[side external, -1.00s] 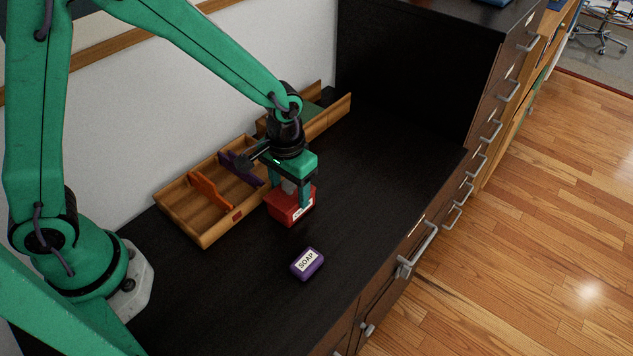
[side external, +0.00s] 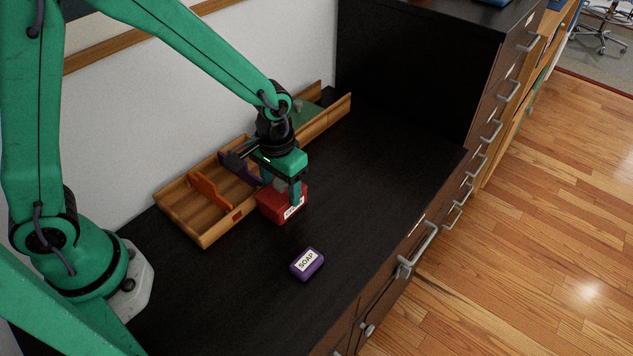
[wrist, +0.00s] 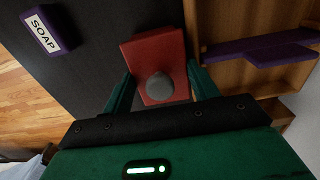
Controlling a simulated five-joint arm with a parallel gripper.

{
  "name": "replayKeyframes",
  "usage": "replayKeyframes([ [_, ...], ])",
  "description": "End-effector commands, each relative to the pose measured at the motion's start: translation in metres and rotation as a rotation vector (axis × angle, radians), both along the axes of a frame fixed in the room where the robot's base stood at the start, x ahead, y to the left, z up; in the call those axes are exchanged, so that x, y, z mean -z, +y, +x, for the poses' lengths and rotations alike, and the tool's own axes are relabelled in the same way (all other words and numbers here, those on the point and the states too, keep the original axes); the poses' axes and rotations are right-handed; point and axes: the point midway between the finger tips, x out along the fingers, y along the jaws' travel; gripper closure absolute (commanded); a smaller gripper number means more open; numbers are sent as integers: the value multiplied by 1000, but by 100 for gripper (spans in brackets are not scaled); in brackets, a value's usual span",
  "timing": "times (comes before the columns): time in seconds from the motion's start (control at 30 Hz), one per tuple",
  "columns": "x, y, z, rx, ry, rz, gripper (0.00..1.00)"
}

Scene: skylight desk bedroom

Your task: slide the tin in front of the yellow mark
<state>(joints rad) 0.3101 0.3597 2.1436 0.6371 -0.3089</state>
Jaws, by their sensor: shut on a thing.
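The tin is a red box (side external: 284,207) with a white label on its front, standing on the dark desktop close to the front of the wooden tray. In the wrist view the tin (wrist: 150,52) shows a round grey knob on its top. My gripper (side external: 281,190) reaches down over the tin and is shut on it, one finger at each side. Its two fingers also show in the wrist view (wrist: 161,85). I see no yellow mark in either view; part of the tray is hidden behind my gripper.
The wooden tray (side external: 205,240) runs along the wall, with an orange divider (side external: 208,189), a purple divider (side external: 240,168) and a green section (side external: 306,115). A purple soap box (side external: 307,264) lies nearer the desk's front edge. The desktop right of the tin is clear.

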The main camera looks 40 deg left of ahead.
Motion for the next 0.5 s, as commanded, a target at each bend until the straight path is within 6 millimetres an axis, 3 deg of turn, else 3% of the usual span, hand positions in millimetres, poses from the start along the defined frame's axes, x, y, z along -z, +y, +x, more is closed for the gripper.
replayKeyframes([
  [0.47, 0, 2, -1, -2, 3, 1, 63],
  [0.5, 0, 2, -1, -2, 3, 1, 37],
])
